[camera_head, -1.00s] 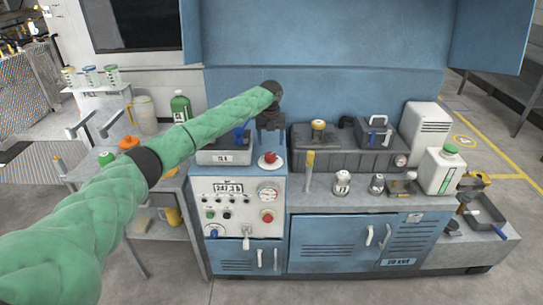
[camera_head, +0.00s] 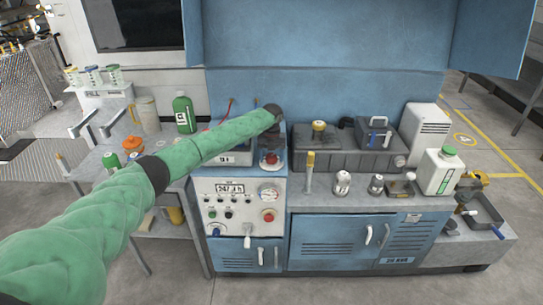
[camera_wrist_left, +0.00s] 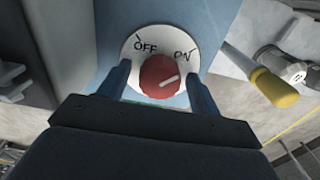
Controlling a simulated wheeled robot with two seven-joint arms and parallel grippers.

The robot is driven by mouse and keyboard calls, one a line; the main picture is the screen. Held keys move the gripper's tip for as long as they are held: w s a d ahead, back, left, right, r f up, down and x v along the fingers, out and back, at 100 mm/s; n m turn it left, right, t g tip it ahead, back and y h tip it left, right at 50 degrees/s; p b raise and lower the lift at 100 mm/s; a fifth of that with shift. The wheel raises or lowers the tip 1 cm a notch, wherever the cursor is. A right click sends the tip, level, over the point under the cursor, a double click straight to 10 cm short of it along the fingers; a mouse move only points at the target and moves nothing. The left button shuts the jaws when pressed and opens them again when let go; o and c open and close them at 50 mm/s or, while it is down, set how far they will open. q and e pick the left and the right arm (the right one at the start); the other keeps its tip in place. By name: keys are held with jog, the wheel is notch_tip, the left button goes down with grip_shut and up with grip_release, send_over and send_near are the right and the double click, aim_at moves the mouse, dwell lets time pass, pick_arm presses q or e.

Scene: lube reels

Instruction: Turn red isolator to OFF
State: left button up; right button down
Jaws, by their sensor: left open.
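The red isolator (camera_head: 270,159) is a round red knob on a white dial, on top of the white and blue control cabinet. In the left wrist view the red knob (camera_wrist_left: 156,80) has a pale line pointing up and right, toward the ON side of the dial (camera_wrist_left: 138,43); OFF is printed on the left. My left gripper (camera_head: 270,149) is pointing down over the isolator. Its fingers are open, one on each side of the knob; I cannot tell whether they touch it. My right gripper is not in view.
The cabinet front carries a gauge (camera_head: 269,193), a display (camera_head: 230,188) and small buttons. A yellow-topped stick (camera_head: 310,168) and small jars (camera_head: 342,183) stand to the right on the bench. A grey machine (camera_head: 345,150) is behind them. A shelf with bottles is left.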

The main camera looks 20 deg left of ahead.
pick_arm(q)
jog(key=c, duration=1)
